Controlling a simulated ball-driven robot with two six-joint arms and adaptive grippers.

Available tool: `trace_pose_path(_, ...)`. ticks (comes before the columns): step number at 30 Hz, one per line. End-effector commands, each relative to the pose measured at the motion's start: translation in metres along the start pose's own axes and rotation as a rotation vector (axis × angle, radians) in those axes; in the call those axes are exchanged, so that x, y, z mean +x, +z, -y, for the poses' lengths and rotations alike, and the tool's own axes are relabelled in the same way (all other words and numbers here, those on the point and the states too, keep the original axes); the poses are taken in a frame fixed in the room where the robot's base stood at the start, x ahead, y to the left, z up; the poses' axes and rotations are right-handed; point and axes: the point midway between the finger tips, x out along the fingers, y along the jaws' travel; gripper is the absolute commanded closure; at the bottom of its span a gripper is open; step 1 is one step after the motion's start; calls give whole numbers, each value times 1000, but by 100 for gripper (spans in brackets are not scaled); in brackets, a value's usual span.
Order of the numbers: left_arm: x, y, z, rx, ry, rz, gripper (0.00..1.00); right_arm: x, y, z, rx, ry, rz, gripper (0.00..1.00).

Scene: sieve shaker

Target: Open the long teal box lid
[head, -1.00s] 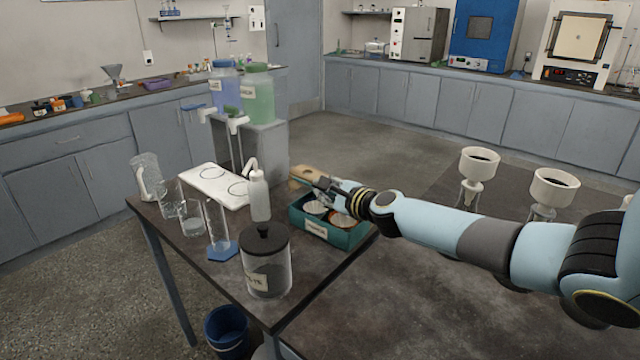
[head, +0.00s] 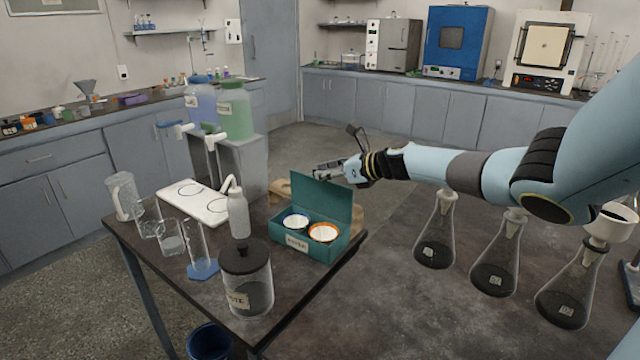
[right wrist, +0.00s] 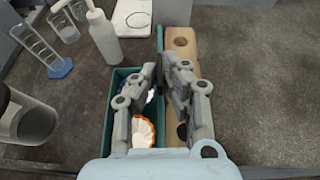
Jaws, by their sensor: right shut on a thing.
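The long teal box (head: 325,252) stands on the dark table with a label on its front. Its teal lid (head: 325,200) is raised about upright along the back edge. Two round cups, one blue-rimmed (head: 296,222) and one orange-rimmed (head: 323,233), sit inside the box. My right gripper (head: 322,172) is at the lid's upper edge and shut on it. In the right wrist view the lid (right wrist: 160,42) shows nearly edge-on between the fingers (right wrist: 161,68), which hide part of it. My left gripper is not in view.
A tan block with holes (right wrist: 182,45) lies just behind the lid. A wash bottle (head: 238,215), a lidded jar (head: 246,285), a blue-based cylinder (head: 200,250), beakers and a white board (head: 195,203) stand left of the box. Flasks (head: 436,235) stand to the right.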

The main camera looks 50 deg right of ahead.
Motion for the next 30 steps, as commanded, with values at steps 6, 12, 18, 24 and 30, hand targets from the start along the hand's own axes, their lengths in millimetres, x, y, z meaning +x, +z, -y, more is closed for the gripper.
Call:
trace_pose_path(6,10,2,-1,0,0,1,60,0,-4,12,9,1,-4,100)
trace_pose_path(12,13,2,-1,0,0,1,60,0,-3,16,5,0,-4,100)
trace_pose_path(18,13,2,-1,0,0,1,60,0,-3,17,3,-1,-4,100)
trace_pose_path(24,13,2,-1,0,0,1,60,-1,-2,17,2,-2,-4,100)
trace_pose_path(30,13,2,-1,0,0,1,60,0,-2,16,4,0,-3,71)
